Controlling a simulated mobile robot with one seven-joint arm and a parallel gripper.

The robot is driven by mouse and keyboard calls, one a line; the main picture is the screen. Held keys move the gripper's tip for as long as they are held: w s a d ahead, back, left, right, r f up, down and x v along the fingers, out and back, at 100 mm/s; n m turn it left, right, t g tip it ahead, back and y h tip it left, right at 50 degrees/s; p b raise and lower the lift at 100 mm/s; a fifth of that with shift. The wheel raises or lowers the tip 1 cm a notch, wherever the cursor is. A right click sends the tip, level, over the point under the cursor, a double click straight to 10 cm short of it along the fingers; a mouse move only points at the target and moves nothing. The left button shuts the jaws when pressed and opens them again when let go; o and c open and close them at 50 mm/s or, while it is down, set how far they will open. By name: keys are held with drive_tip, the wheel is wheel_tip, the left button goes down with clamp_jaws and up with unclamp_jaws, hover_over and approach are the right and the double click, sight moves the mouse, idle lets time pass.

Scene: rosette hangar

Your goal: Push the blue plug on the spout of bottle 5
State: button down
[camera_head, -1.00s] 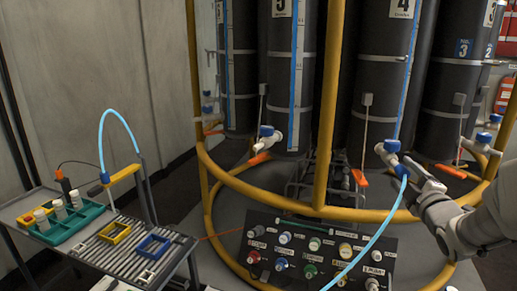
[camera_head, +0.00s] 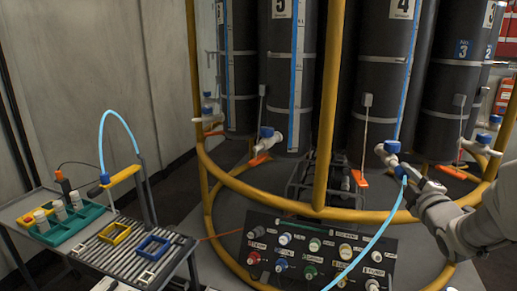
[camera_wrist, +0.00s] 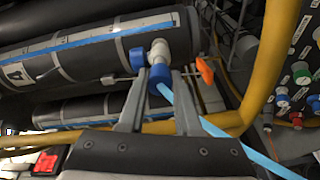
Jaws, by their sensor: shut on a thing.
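Bottle 5 (camera_head: 284,60) is a tall dark cylinder behind the yellow frame. Its white spout (camera_head: 272,142) has a blue knob at the top, and nothing is visibly plugged onto its outlet. My gripper (camera_head: 408,178) is at the spout of bottle 4 (camera_head: 384,60), to the right of bottle 5. In the wrist view my gripper (camera_wrist: 160,92) is shut on a blue plug (camera_wrist: 159,77) with a light blue hose (camera_wrist: 195,115). The plug is close against the white spout (camera_wrist: 159,50) of bottle 4. I cannot tell how far it is seated.
A yellow tubular frame (camera_head: 310,207) runs around the bottles, with an upright between 5 and 4. A black panel of colored connectors (camera_head: 318,262) stands in front. At left, a trolley (camera_head: 185,248) carries trays and an arched blue hose (camera_head: 115,117).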

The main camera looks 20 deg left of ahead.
sight(405, 176)
drive_tip(key=shift+s, duration=0.1)
idle(0.7)
drive_tip(key=shift+b+v, duration=1.25)
drive_tip(key=shift+v, duration=1.6)
